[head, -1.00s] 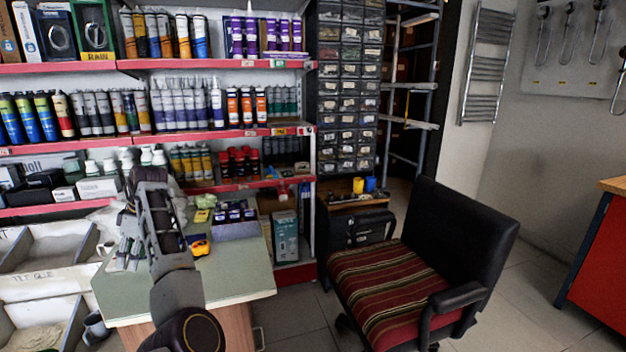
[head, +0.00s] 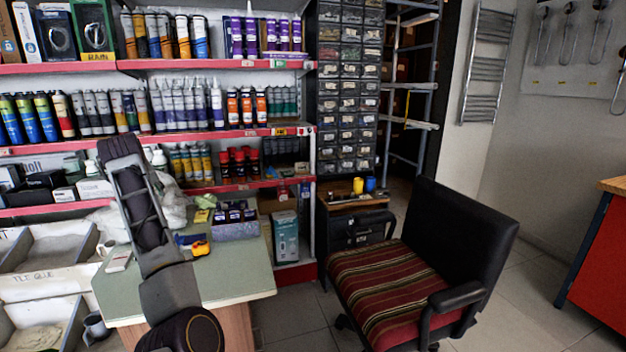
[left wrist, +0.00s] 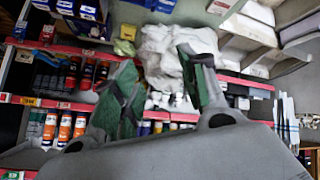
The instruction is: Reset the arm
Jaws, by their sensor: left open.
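My left arm (head: 150,225) rises from the bottom of the head view, over the green worktop (head: 235,275), with its upper end in front of the shelves. Its gripper fingers cannot be made out there. In the left wrist view my left gripper (left wrist: 160,90) shows two green-padded fingers spread apart with nothing between them. A white crumpled bag (left wrist: 178,55) lies beyond the fingertips. My right gripper is in no view.
Stocked shelves (head: 230,133) stand behind. A striped chair (head: 385,290) is at right, with clear floor (head: 535,300) beyond it.

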